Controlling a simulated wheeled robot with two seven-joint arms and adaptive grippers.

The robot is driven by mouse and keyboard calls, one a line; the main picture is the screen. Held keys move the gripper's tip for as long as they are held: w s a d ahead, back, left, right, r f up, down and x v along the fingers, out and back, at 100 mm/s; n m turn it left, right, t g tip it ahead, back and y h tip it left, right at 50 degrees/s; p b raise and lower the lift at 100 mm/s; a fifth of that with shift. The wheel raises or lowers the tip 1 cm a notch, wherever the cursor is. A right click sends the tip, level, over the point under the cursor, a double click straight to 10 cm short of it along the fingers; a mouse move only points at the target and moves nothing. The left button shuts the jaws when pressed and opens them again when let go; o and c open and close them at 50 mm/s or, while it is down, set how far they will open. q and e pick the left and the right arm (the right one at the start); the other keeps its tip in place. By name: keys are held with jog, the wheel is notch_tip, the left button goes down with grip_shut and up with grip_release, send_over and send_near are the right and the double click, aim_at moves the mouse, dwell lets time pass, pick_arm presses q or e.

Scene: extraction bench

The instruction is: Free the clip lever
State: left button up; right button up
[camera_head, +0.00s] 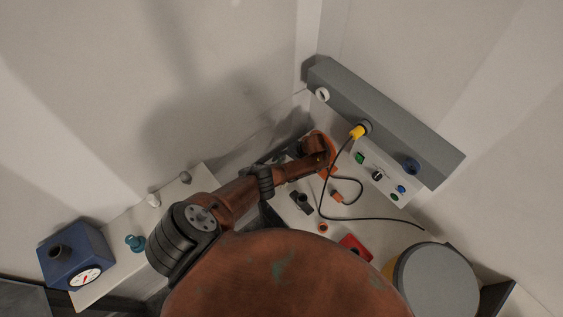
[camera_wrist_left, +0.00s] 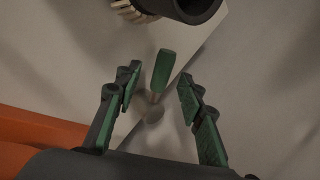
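A lever with a green handle (camera_wrist_left: 165,70) shows in the left wrist view, on a thin metal stem rising from a round pale base (camera_wrist_left: 151,109). My left gripper (camera_wrist_left: 159,84) is open around it: one green-padded finger is on each side of the handle, with a visible gap on both sides. In the head view my left gripper (camera_head: 283,157) is small, dark and partly hidden by my arm near the back of the bench; I cannot make out the lever there. My right gripper is not in view.
A dark hollow cylinder (camera_wrist_left: 190,8) is just beyond the lever. A grey beam (camera_head: 385,120) with a yellow plug (camera_head: 357,132) and black cable is on the right. A button box (camera_head: 378,175), black part (camera_head: 300,202), red block (camera_head: 355,247) and blue gauge box (camera_head: 75,255) stand around.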

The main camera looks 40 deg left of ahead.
pick_arm(q)
jog(key=v, duration=1.2)
jog(key=shift+a, duration=0.1)
jog(key=shift+c, duration=0.7)
